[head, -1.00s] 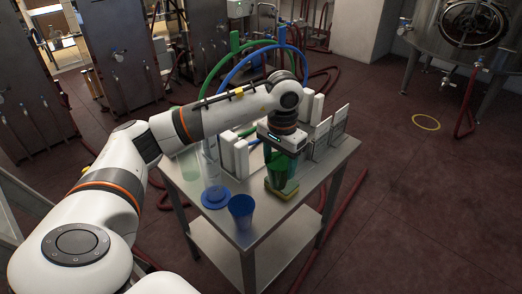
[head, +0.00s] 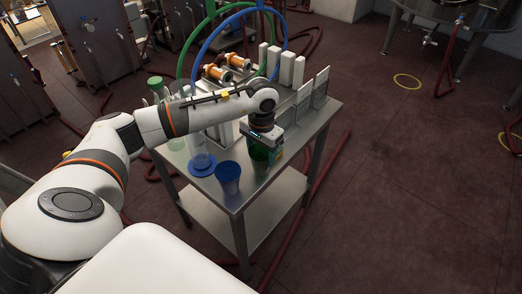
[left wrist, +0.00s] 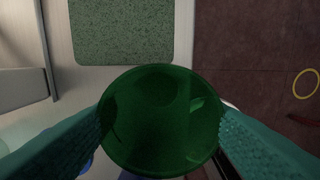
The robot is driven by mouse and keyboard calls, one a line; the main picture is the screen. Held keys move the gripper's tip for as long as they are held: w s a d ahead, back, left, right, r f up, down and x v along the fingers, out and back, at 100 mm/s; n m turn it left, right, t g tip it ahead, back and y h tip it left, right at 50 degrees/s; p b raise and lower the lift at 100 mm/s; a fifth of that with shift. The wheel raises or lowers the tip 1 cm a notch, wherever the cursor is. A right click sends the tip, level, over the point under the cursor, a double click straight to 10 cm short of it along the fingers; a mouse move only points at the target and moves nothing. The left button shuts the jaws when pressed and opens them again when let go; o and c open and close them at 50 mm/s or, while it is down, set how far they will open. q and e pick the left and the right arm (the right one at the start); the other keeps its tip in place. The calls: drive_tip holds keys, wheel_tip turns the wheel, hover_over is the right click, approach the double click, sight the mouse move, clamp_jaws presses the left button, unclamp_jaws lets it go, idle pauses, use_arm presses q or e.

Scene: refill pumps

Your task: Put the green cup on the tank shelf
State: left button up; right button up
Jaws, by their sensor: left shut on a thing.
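The green cup (head: 258,154) is at the front right of the steel table, partly hidden by my left gripper (head: 262,146). In the left wrist view the cup (left wrist: 160,120) is seen from above, between the two teal fingers, which press on its sides. The left gripper is shut on it. I cannot tell whether the cup's base touches the table. My right gripper is not in view. I cannot make out a tank shelf; a steel tank on legs (head: 455,12) is cut off at the upper right.
A blue cup (head: 228,178) and a clear cylinder with a blue base (head: 202,165) stand left of the green cup on the table (head: 245,203). A green sponge (left wrist: 120,30) lies near it. White blocks (head: 286,68) and upright plates (head: 320,88) stand behind.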

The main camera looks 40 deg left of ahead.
use_arm(q)
drive_tip(key=shift+f, duration=0.15)
drive_tip(key=o, duration=0.9)
drive_tip(key=shift+o, duration=0.2)
